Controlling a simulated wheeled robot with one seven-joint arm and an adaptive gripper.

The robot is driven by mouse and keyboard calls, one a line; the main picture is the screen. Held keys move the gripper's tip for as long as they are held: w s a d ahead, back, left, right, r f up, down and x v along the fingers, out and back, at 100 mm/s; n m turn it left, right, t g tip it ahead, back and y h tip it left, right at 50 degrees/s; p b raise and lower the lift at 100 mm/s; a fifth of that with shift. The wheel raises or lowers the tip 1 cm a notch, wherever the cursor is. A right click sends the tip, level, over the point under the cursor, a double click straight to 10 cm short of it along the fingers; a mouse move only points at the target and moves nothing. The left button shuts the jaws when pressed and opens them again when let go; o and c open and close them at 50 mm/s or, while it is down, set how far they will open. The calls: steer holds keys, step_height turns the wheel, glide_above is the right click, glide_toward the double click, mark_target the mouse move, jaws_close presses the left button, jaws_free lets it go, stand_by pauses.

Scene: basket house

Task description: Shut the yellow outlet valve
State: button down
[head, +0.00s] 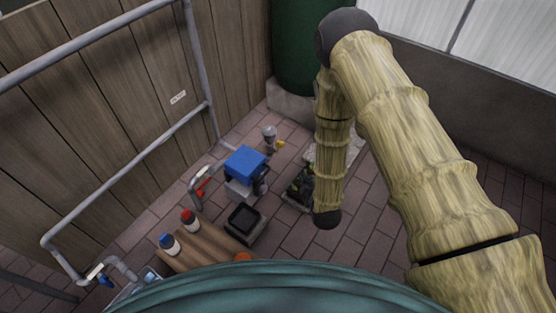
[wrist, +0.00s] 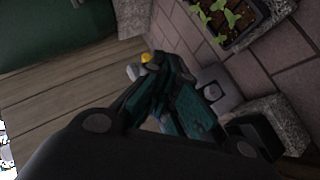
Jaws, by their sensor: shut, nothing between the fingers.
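The yellow outlet valve (head: 280,144) is a small yellow handle at the side of a grey upright fitting (head: 269,133), near the wooden wall. In the wrist view the yellow handle (wrist: 147,57) shows just beyond the fingertips, with a pale grey part beside it. My gripper (wrist: 165,68) has dark teal fingers. It is shut and empty, and points toward the valve. Whether it touches the handle I cannot tell. The fingers hide part of the fitting. In the head view I cannot make out the gripper clearly.
A blue-topped unit (head: 245,163) stands close to the fitting. A planter with seedlings (wrist: 229,20) lies to the right in the wrist view. A red-handled pipe (head: 203,187), two bottles and a metal rail (head: 150,150) are at left. A green tank (head: 298,50) stands behind.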

steer(key=w+a+f+n+t+y+b, duration=0.1)
steer(key=w+a+f+n+t+b, duration=0.1)
steer(key=w+a+b, duration=0.3)
steer(key=w+a+f+n+t+y+b, duration=0.1)
steer(key=w+a+f+n+t+b, duration=0.1)
steer(key=w+b, duration=0.8)
steer(key=shift+w+a+f+n, duration=0.7)
steer(key=shift+w+a+f, duration=0.4)
steer(key=shift+a, duration=0.75)
steer(key=shift+w+d+r, duration=0.1)
steer(key=shift+w+r, duration=0.05)
steer(key=shift+w+r+p, duration=0.1)
steer(key=shift+p, duration=0.45)
